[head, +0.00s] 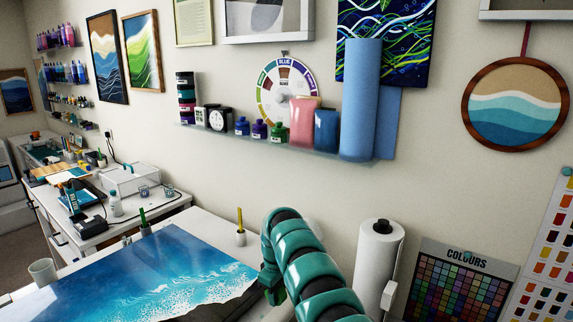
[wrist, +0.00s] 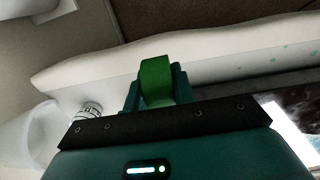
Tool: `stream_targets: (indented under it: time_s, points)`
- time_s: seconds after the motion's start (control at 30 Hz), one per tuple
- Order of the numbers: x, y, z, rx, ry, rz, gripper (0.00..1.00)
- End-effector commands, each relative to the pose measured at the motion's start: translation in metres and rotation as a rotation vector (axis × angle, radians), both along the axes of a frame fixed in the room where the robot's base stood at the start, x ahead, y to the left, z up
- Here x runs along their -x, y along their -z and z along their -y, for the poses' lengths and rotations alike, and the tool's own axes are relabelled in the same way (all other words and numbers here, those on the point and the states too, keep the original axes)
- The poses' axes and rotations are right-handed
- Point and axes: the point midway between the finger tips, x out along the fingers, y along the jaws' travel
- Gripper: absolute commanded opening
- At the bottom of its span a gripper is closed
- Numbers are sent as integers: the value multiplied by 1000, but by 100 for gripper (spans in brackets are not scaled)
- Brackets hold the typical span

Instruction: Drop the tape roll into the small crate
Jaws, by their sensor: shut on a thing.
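In the wrist view, my gripper (wrist: 153,88) is shut on a green tape roll (wrist: 154,78). The roll's curved band shows between the teal fingers, and its lower part is hidden by my gripper's dark front edge. I cannot identify the small crate in either view.
A blue-and-white resin panel (head: 150,268) lies on the near table, with a mug (head: 43,271) and a brush cup (head: 240,237) around it. A paper roll (head: 378,262) stands right of my arm. A pale box (head: 130,181) sits on the farther bench. A loaded shelf (head: 270,142) hangs above.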

Motion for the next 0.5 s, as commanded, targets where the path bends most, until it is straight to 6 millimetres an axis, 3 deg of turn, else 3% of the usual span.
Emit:
stream_targets:
  time_s: [0.5]
  points:
    - [-2, 15, 9, 3, 7, -2, 0]
